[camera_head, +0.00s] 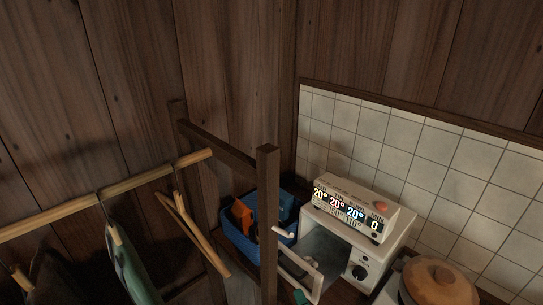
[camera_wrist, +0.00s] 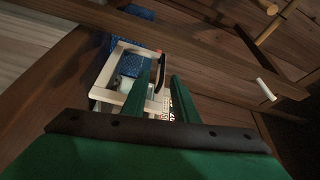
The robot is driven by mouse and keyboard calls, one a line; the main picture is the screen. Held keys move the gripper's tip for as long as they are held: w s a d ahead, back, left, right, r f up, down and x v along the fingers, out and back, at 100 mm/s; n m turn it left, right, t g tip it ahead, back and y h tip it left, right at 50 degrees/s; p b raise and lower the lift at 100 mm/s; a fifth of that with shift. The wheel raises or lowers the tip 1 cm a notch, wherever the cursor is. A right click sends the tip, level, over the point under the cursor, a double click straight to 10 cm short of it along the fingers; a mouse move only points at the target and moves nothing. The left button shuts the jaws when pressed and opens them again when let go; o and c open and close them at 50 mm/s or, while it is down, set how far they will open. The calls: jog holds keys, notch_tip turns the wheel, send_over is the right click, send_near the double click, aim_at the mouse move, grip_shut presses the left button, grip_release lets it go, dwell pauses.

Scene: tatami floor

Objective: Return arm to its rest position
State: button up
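My gripper (camera_wrist: 163,70) shows in the wrist view with two dark green fingers spread apart and nothing held between them. Beyond the fingers lies the white-framed door (camera_wrist: 104,82) of the toaster oven. In the head view the white oven (camera_head: 348,250) stands by the tiled wall with its door (camera_head: 302,275) swung open. A small green piece, perhaps part of my gripper, shows at the bottom edge near the door. The rest of my arm is out of the head view. I cannot tell whether the fingers touch the door.
A wooden rack post (camera_head: 267,220) stands left of the oven. A blue crate (camera_head: 240,243) with an orange item sits behind it. Clothes hang from a rail (camera_head: 95,195) with a wooden hanger (camera_head: 190,225). A lidded pot (camera_head: 438,284) stands at right. A white peg (camera_wrist: 265,90) juts out nearby.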

jog(key=s+a+f+n+g+h, duration=0.1)
jog(key=s+a+f+g+h, duration=0.15)
jog(key=s+f, duration=0.4)
jog(key=s+a+f+n+g+h, duration=0.1)
jog(key=s+f+h, duration=0.35)
jog(key=f, duration=0.35)
jog(key=s+a+r+n, duration=0.1)
jog(key=s+a+n, duration=0.1)
jog(key=s, duration=0.3)
jog(key=s+a+r+n, duration=0.2)
jog(key=s+n, duration=0.3)
jog(key=s, duration=0.1)
jog(key=s+a+r+n+t+y, duration=0.1)
jog(key=s+a+r+n, duration=0.1)
jog(key=s, duration=0.4)
jog(key=shift+a+n, duration=0.4)
jog(key=shift+n, duration=0.3)
